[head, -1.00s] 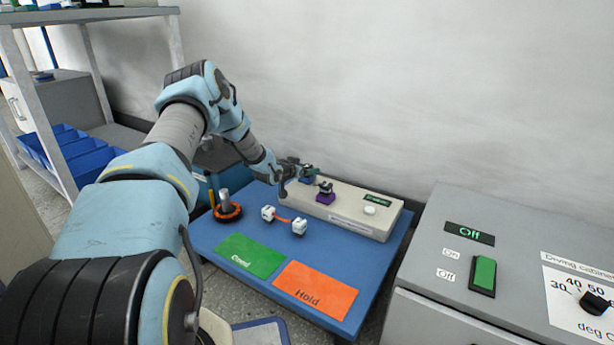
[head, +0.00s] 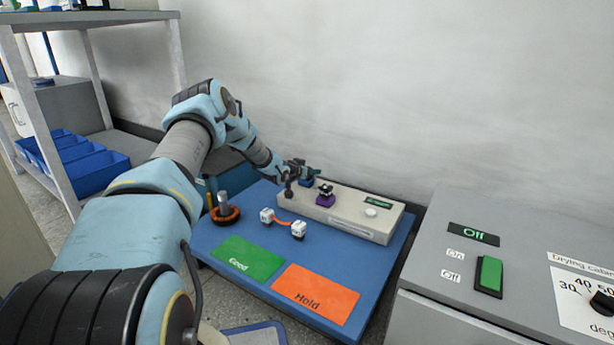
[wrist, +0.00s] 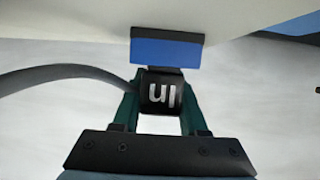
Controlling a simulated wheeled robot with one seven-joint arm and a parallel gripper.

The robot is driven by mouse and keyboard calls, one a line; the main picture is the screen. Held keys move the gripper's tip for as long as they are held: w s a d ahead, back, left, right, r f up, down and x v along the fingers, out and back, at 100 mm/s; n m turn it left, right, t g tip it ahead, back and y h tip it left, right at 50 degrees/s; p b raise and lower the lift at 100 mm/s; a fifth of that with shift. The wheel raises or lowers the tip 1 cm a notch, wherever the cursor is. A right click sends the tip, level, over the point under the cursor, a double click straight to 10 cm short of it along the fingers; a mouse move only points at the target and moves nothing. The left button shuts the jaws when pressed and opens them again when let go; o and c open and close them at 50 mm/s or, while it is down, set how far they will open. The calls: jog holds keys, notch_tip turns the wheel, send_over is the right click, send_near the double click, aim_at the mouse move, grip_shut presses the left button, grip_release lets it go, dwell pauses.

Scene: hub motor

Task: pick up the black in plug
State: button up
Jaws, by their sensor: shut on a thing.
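The black in plug (wrist: 162,93), marked "In" and seen upside down, is between the two green fingers of my gripper (wrist: 160,105) in the wrist view. My gripper is shut on it. The plug's end is at the blue socket (wrist: 166,48); I cannot tell whether it is fully seated. In the head view my gripper (head: 308,171) is at the left end of the pale test box (head: 350,218), just over the blue socket (head: 306,183). The plug is mostly hidden there.
A second black plug (head: 326,188) stands on the purple socket (head: 325,201) close to the right. White connectors (head: 298,229) on an orange lead and an orange-ringed motor part (head: 225,213) are on the blue table. Green (head: 249,260) and orange (head: 316,293) mats are empty. A grey cabinet (head: 440,320) stands right.

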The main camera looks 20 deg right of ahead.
grip_shut()
dwell(0.5)
